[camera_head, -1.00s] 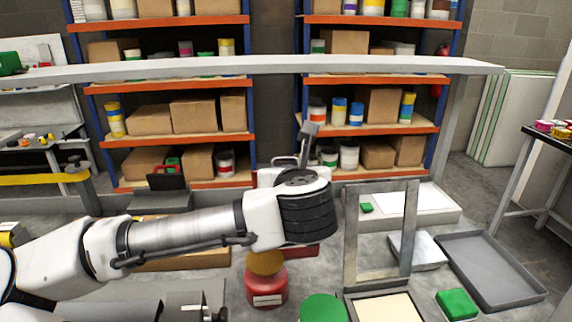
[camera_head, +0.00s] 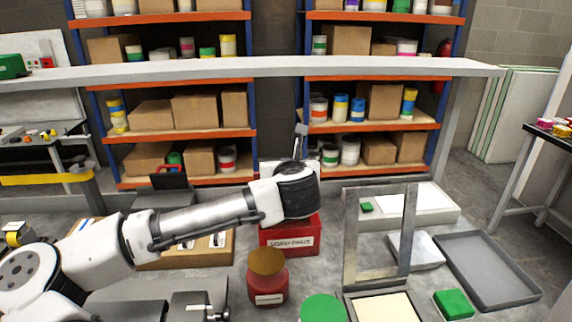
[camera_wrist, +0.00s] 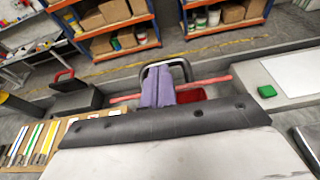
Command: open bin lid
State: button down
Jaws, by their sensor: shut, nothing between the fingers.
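The red bin (camera_head: 290,240), labelled "USED PADS", stands on the bench in the middle of the head view. My arm's wrist covers its top, so the lid's position cannot be told there. In the wrist view a thin red edge (camera_wrist: 218,81) runs across behind my gripper (camera_wrist: 158,88), and a darker red surface (camera_wrist: 191,96) shows just right of the fingers. I cannot tell if the red edge is the lid or the bin's rim. The gripper looks shut and empty, close to the red edge; contact cannot be told. In the head view the fingers are hidden.
A red jar with a brown top (camera_head: 267,278) and a green round lid (camera_head: 323,308) stand in front. An upright grey frame (camera_head: 350,240) is right of the bin, with a grey tray (camera_head: 490,268) beyond. A pale beam (camera_head: 260,66) crosses above.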

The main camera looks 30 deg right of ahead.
jog(key=shift+w+d+r, duration=0.1)
jog(key=shift+w+r, duration=0.15)
jog(key=w, duration=0.1)
jog(key=w+d+r+p, duration=0.1)
jog(key=w, duration=0.1)
jog(key=w+d+p, duration=0.1)
jog(key=w, duration=0.1)
jog(key=shift+d+r, duration=0.2)
jog(key=shift+r, duration=0.1)
jog(key=shift+r, duration=0.1)
